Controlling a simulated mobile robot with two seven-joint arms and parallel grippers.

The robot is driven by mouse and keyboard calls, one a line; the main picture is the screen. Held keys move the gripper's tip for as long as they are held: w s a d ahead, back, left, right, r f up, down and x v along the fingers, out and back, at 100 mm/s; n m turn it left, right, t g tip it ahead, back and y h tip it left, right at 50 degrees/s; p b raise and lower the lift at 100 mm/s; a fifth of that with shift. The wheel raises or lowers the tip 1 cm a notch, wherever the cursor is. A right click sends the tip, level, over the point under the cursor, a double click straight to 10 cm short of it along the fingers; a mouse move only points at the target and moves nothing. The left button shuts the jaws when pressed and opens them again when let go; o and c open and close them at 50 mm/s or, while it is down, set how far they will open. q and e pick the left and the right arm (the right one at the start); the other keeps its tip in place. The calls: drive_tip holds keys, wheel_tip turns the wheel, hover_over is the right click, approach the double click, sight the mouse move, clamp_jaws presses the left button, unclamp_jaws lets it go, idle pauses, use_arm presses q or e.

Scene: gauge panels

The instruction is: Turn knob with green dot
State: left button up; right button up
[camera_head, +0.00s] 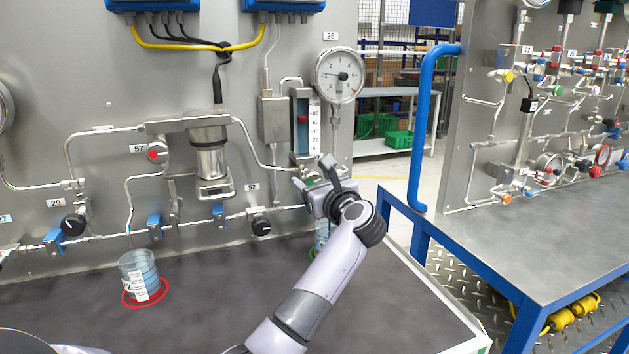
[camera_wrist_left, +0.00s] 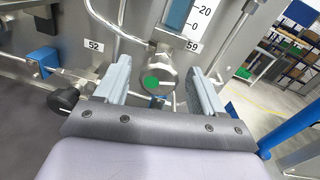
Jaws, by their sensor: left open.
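The knob with the green dot (camera_wrist_left: 152,83) is a round metal knob on the grey panel, next to the label 59, in the left wrist view. My left gripper (camera_wrist_left: 158,74) is open, with one finger on each side of the knob. I cannot tell whether either finger touches it. In the head view my left gripper (camera_head: 313,177) is at the panel below the blue level gauge (camera_head: 303,122) and hides most of the knob. My right gripper is not in view.
A black knob (camera_wrist_left: 64,98) sits left of the fingers, near label 52. A red-dot knob (camera_head: 156,152) is farther left. A beaker (camera_head: 138,273) stands on the dark bench, another partly behind my arm. A blue rail (camera_head: 426,130) rises at right.

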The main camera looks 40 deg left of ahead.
use_arm(q)
drive_tip(key=c, duration=1.1)
drive_tip(key=shift+o, duration=0.3)
drive_tip(key=shift+m+p, duration=0.5)
drive_tip(key=shift+m, duration=1.4)
drive_tip(key=o, duration=1)
drive_tip(key=shift+o, duration=0.2)
drive_tip(key=shift+d, duration=0.1)
drive_tip(key=v, duration=0.7)
drive_tip(key=shift+f, duration=0.15)
